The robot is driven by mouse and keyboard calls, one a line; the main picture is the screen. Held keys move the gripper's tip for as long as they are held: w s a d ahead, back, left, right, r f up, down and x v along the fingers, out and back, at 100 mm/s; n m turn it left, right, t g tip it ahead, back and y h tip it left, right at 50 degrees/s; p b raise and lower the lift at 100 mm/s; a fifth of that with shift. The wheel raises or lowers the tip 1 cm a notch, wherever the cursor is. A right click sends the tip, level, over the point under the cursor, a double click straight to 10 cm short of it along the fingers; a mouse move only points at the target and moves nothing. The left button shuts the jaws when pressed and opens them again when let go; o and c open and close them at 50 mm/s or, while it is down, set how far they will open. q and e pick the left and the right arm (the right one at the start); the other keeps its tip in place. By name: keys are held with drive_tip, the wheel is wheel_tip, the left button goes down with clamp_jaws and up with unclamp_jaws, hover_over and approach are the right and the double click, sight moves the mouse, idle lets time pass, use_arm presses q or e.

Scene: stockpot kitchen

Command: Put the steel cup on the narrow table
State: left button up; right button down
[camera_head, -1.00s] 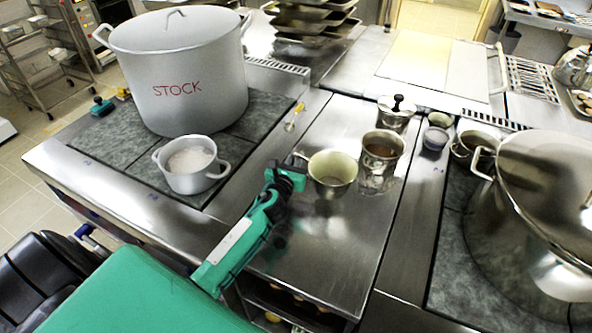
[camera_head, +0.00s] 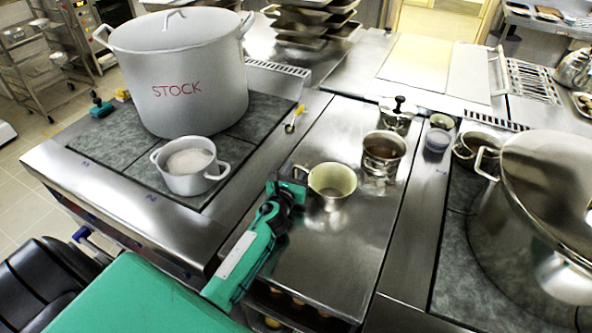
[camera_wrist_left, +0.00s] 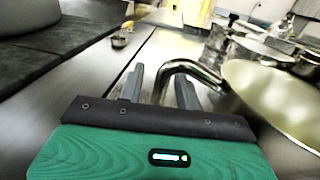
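The steel cup (camera_head: 329,200), pale inside with a looped handle, appears to stand upright on the narrow steel table (camera_head: 322,265) between the two cooktops. In the left wrist view its bowl (camera_wrist_left: 270,95) fills the right side. Its handle (camera_wrist_left: 190,66) passes between my left gripper's fingers. My left gripper (camera_head: 300,188) is at the left of the cup in the head view. In the left wrist view its fingers (camera_wrist_left: 160,90) are apart, with visible space beside the handle. My right gripper is not in view.
A steel mug of brown liquid (camera_head: 383,158) and a lidded pot (camera_head: 397,120) stand behind the cup. The STOCK pot (camera_head: 180,95) and a small pot (camera_head: 190,180) are on the left cooktop. A large lidded pot (camera_head: 520,215) is at right. The table's front is clear.

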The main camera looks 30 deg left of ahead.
use_arm(q)
drive_tip(key=shift+r, duration=0.2)
drive_tip(key=s, duration=0.4)
drive_tip(key=s+d+b, duration=0.1)
drive_tip(key=s, duration=0.3)
drive_tip(key=s+d, duration=0.1)
drive_tip(key=s, duration=0.3)
drive_tip(key=shift+d, duration=0.15)
drive_tip(key=shift+w, duration=0.1)
drive_tip(key=shift+r, duration=0.1)
